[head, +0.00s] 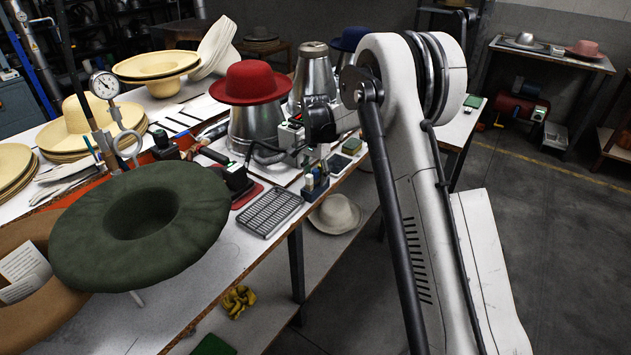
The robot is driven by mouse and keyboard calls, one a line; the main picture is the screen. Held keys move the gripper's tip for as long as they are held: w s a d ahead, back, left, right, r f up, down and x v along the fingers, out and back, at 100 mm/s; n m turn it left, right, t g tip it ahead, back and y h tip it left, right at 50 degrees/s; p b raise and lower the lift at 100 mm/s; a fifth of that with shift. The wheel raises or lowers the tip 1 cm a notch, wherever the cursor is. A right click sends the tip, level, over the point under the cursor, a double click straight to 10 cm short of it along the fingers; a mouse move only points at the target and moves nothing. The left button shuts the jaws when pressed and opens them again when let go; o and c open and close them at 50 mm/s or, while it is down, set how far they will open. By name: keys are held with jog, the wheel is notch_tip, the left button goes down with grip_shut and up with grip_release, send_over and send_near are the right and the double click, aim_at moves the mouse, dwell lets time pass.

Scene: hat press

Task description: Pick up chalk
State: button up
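I cannot make out the chalk for certain. A small blue holder (315,182) stands near the table's right edge with a few short pale sticks (309,181) upright in it; they may be chalk, but they are too small to tell. My white arm rises at the right and bends over the table. Its dark end parts reach down in front of the metal cone under the red hat. My gripper (266,153) seems to be the dark curved part there, left of and above the blue holder. Its fingertips are not clear among the dark tools.
A large green hat (140,226) covers the near table. A red hat (249,83) sits on a metal cone (256,128). Straw hats (88,123) stand at the left.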

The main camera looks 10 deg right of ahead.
grip_shut()
notch_tip(320, 180, up, 10)
jog(key=shift+r, duration=0.1)
dwell(0.5)
